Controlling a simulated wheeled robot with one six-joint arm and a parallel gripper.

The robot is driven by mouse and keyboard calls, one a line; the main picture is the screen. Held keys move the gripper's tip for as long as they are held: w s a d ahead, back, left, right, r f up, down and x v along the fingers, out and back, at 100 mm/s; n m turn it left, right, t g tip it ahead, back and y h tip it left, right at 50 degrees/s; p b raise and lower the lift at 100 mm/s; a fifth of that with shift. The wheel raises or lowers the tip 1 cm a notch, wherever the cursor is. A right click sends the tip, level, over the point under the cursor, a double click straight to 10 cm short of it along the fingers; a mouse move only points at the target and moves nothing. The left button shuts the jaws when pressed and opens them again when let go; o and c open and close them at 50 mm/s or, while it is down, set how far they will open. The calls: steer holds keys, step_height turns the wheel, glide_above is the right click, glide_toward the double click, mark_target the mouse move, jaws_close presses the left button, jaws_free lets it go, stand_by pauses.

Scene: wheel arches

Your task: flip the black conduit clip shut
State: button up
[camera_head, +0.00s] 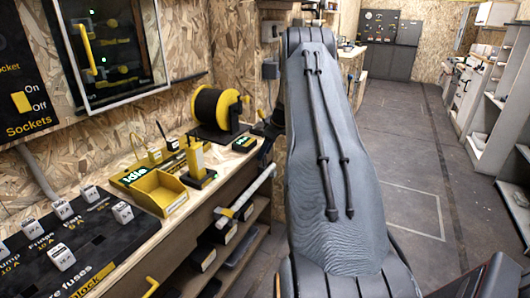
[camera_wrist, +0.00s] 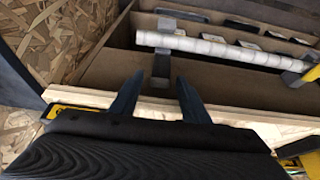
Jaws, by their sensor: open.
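A pale conduit (camera_wrist: 225,49) runs across the front of the bench in the wrist view; it also shows in the head view (camera_head: 248,193). A dark clip (camera_wrist: 162,63), which looks like the black conduit clip, sits at its left part, with dark pieces above and below the pipe. I cannot tell clearly how its flap stands. My gripper (camera_wrist: 160,77) is open and empty, its two dark fingers pointing toward this clip, one on each side in the picture. Whether they touch anything cannot be told. In the head view my arm hides the gripper.
A yellow clip (camera_wrist: 311,74) holds the conduit's right part in the wrist view. Shelves with dark boxes (camera_head: 202,257) lie under the bench. On the bench stand a yellow bin (camera_head: 160,190), a cable reel (camera_head: 215,108) and a fuse board (camera_head: 85,240). The floor (camera_head: 410,160) at right is clear.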

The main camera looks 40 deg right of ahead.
steer(key=c, duration=1.1)
steer(key=shift+o, duration=0.2)
steer(key=shift+s+d+f+t+y+b, duration=0.2)
steer(key=shift+s+t+b, duration=0.3)
steer(key=shift+b, duration=0.3)
steer(key=shift+s+d+f+t+y+b, duration=0.1)
steer(key=shift+s+d+t+y+b, duration=0.15)
steer(key=shift+t+b, duration=0.45)
steer(key=t+b, duration=0.1)
steer(key=s+b, duration=0.1)
steer(key=b, duration=0.1)
steer(key=shift+s+d+f+t+y+b, duration=0.1)
steer(key=shift+d+f+t+y+b, duration=0.05)
steer(key=shift+f+t+y+b, duration=0.2)
steer(key=s+d+f+t+y+b, duration=0.15)
steer(key=t+b, duration=0.25)
steer(key=b, duration=0.6)
steer(key=t+y+b, duration=0.4)
steer(key=t+b, duration=0.5)
steer(key=b, duration=0.8)
glide_toward(265, 159)
steer(key=shift+w+a, duration=0.25)
steer(key=shift+w, duration=0.4)
steer(key=shift+t, duration=0.25)
steer(key=o, duration=1.1)
steer(key=shift+c, duration=0.2)
